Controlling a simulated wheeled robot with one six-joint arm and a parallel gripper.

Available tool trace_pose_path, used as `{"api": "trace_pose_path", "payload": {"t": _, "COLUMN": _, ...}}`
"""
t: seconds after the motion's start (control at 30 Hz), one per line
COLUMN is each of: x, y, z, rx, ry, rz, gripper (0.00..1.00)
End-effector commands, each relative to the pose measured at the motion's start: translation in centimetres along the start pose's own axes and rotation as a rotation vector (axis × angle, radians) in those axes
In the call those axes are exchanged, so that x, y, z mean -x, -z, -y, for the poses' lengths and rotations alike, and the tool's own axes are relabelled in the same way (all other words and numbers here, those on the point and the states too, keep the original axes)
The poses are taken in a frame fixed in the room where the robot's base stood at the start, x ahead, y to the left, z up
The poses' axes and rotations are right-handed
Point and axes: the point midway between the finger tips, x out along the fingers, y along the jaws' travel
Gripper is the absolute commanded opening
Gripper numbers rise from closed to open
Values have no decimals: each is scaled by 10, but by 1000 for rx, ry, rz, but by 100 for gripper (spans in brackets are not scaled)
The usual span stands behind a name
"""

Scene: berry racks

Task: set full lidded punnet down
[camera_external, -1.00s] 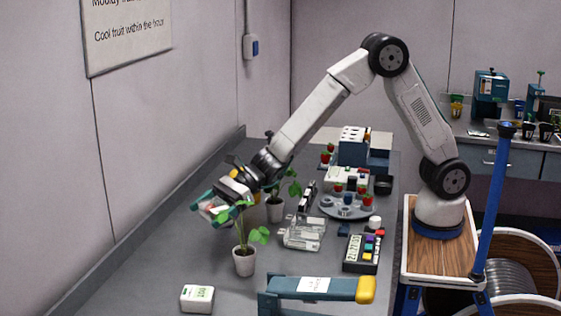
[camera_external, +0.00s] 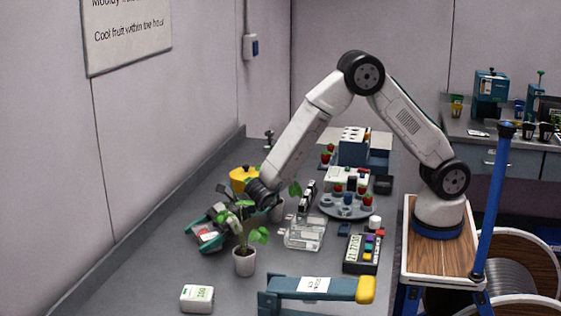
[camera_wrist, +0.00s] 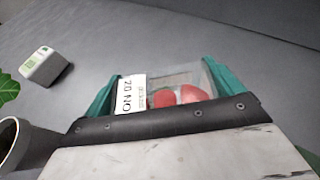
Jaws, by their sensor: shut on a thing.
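The lidded punnet (camera_external: 206,235) is a clear box with red berries and a white label. It shows between teal jaws in the wrist view (camera_wrist: 180,93), with its label at left. My gripper (camera_external: 203,238) is shut on it, low over the left part of the grey bench, behind and left of a potted plant. The same gripper (camera_wrist: 162,88) shows a teal finger on each side of the punnet. The punnet's underside is hidden, so I cannot tell whether it touches the bench.
The potted plant (camera_external: 244,262) stands close in front of my gripper, and a yellow pot (camera_external: 241,178) behind it. A small white scale (camera_external: 197,298) sits at the front. Clear empty punnets (camera_external: 305,232) lie to the right. The wall (camera_external: 150,190) bounds the left side.

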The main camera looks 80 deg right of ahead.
Motion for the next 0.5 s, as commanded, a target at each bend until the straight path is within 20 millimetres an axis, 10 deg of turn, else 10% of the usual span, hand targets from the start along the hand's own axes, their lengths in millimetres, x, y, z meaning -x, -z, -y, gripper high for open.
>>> {"api": "trace_pose_path", "payload": {"t": 0.3, "x": -1, "y": 1, "z": 0, "rx": 0, "ry": 0, "rz": 2, "gripper": 67}}
{"api": "trace_pose_path", "payload": {"t": 0.33, "x": -1, "y": 2, "z": 0, "rx": 0, "ry": 0, "rz": 2, "gripper": 95}}
{"api": "trace_pose_path", "payload": {"t": 0.5, "x": -1, "y": 1, "z": 0, "rx": 1, "ry": 0, "rz": 2, "gripper": 100}}
